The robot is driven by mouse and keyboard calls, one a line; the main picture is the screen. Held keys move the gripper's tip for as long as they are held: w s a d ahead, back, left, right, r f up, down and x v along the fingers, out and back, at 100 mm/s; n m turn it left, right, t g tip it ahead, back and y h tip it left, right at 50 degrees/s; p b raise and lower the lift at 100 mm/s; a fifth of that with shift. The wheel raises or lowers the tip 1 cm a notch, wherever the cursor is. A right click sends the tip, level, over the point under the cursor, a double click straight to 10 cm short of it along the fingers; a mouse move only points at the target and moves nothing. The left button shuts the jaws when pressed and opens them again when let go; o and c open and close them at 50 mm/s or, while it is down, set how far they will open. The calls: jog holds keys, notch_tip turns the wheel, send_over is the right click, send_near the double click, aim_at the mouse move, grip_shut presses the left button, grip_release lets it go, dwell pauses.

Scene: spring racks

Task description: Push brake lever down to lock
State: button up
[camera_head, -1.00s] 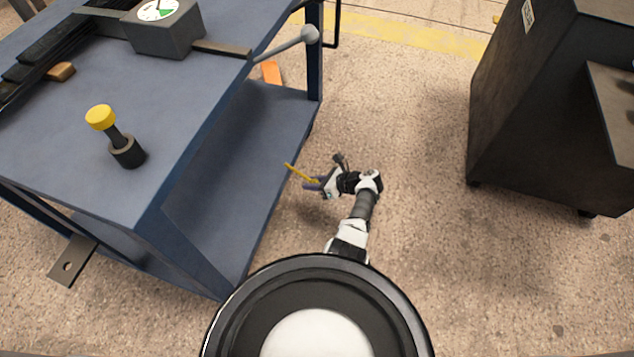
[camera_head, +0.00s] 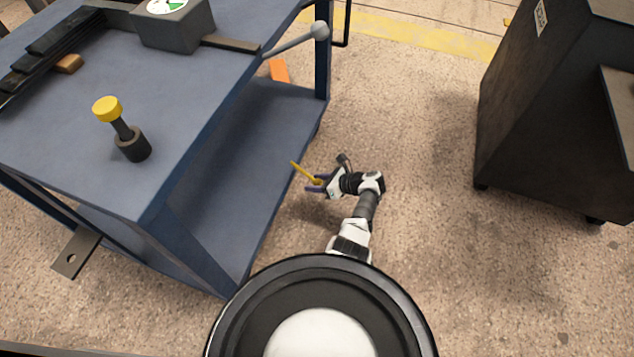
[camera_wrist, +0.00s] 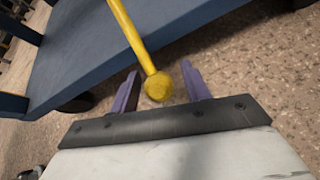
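The brake lever is a yellow rod with a round knob. In the wrist view its knob (camera_wrist: 158,86) sits between my fingers, and the rod runs up and away to the left. In the head view the yellow lever (camera_head: 301,169) sticks out beside the cart's lower shelf. My gripper (camera_head: 312,183) is low over the floor, right of the cart. In the wrist view its purple fingers (camera_wrist: 160,72) are apart on both sides of the knob, with gaps visible. I cannot tell the knob's exact depth between them. The lever's far end is out of the wrist view.
The blue cart (camera_head: 210,130) stands on the left, with a yellow-capped post (camera_head: 121,128), a grey dial box (camera_head: 172,28) and a grey ball-ended handle (camera_head: 300,40). A dark cabinet (camera_head: 530,110) stands on the right. Bare floor (camera_head: 420,160) lies between them.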

jog(key=p+v, duration=0.3)
jog(key=v, duration=1.1)
jog(key=shift+p, duration=0.4)
